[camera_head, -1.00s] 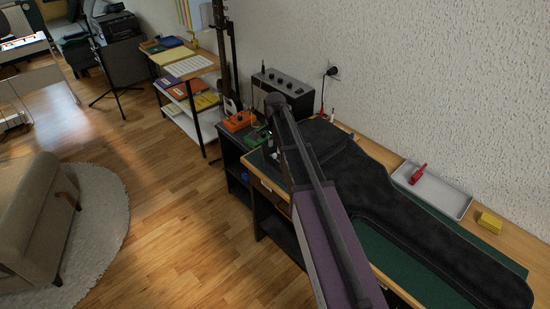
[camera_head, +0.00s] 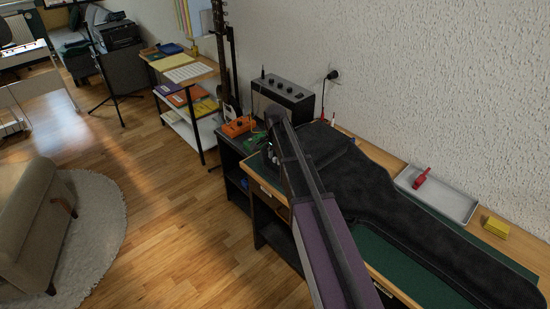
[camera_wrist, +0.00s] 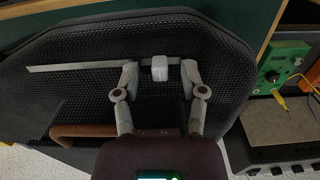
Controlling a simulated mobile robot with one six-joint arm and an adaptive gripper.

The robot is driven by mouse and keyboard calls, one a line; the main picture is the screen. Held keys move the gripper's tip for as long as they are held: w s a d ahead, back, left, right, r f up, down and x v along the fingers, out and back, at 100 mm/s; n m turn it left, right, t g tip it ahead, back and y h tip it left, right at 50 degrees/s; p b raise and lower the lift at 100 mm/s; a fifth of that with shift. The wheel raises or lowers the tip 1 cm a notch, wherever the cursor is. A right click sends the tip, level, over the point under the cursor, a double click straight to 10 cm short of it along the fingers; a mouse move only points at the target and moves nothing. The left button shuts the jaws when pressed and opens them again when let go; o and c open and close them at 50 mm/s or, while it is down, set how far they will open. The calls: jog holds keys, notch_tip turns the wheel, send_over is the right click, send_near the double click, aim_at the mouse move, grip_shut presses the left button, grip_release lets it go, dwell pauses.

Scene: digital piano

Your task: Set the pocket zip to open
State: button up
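The black gig bag (camera_head: 390,200) lies on the green-topped bench in the head view. Its pocket (camera_wrist: 100,95) fills most of the wrist view, with a pale straight zip strip (camera_wrist: 75,67) running across it. A small white zip pull (camera_wrist: 160,66) sits toward the right of the visible strip. My gripper (camera_wrist: 159,72) is open, with one fingertip on each side of the pull. Gaps show between the pull and both fingertips. In the head view my arm hides the pocket's zip. How high the fingertips are above the fabric is hard to tell.
A brown handle (camera_wrist: 85,131) lies on the bag below the strip. A green box with a yellow plug (camera_wrist: 277,68) is close on the right. A grey tray (camera_head: 456,208) with a red tool (camera_head: 421,178) and a yellow block (camera_head: 496,227) stand along the wall.

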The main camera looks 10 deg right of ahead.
grip_shut()
jog(key=shift+s, duration=0.1)
jog(key=s+d, duration=0.2)
jog(key=s, duration=0.2)
jog(key=s+d, duration=0.2)
jog(key=s, duration=0.2)
jog(key=s+d, duration=0.2)
jog(key=s, duration=0.2)
jog(key=shift+d, duration=0.25)
jog(key=shift+o, duration=0.2)
grip_release()
jog(key=shift+s+d, duration=0.1)
jog(key=shift+w, duration=0.25)
